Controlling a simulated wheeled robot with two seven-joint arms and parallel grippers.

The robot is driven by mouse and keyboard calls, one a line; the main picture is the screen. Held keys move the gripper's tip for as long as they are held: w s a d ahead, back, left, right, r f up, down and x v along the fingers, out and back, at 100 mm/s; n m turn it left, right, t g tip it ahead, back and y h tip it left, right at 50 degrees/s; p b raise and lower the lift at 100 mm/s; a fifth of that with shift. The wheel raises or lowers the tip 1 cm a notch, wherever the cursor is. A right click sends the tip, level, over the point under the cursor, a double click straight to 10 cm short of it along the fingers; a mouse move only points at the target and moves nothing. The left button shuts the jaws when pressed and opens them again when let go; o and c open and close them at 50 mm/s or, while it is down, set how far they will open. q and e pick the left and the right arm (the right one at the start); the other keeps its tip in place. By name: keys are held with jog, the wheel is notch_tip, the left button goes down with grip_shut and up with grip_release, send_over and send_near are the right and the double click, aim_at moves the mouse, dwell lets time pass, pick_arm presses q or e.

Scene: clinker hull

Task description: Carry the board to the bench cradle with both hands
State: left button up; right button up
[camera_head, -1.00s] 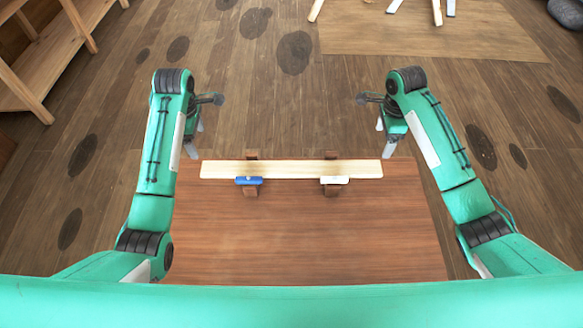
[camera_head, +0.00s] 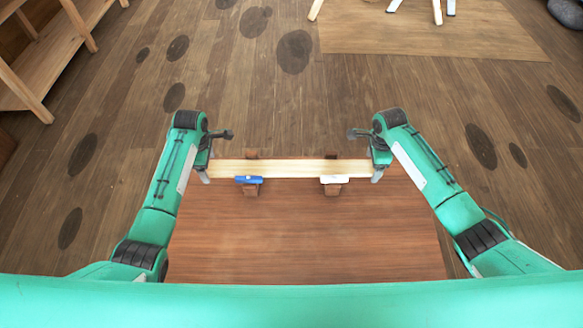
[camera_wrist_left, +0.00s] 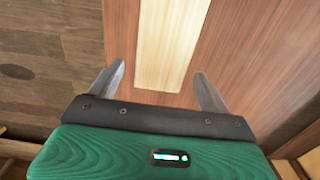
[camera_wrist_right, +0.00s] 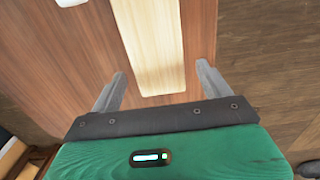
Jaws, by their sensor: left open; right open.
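The board (camera_head: 290,169) is a long pale plank lying across two brown blocks (camera_head: 250,189) near the far edge of the brown bench top. My left gripper (camera_head: 205,176) is open at its left end. In the left wrist view the board's end (camera_wrist_left: 172,45) shows between the spread fingers (camera_wrist_left: 161,82), with gaps on both sides. My right gripper (camera_head: 377,175) is open at the right end. In the right wrist view that end (camera_wrist_right: 152,50) also shows between the fingers (camera_wrist_right: 160,84), not gripped. The fingers' height against the board is hard to tell.
A blue piece (camera_head: 249,180) and a white piece (camera_head: 334,179) sit at the board's near edge, by the blocks. The near bench top (camera_head: 300,240) is bare. A wooden shelf (camera_head: 62,55) stands at the far left. White and wooden legs (camera_head: 437,10) stand at the far right.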

pick_arm(q)
jog(key=shift+f, duration=0.1)
pick_arm(e)
jog(key=shift+f, duration=0.1)
pick_arm(q)
jog(key=c, duration=1.2)
pick_arm(e)
jog(key=c, duration=1.2)
pick_arm(q)
jog(key=shift+c, duration=0.2)
pick_arm(e)
jog(key=shift+c, duration=0.2)
pick_arm(q)
jog(key=shift+r, duration=0.2)
pick_arm(e)
jog(key=shift+r, duration=0.2)
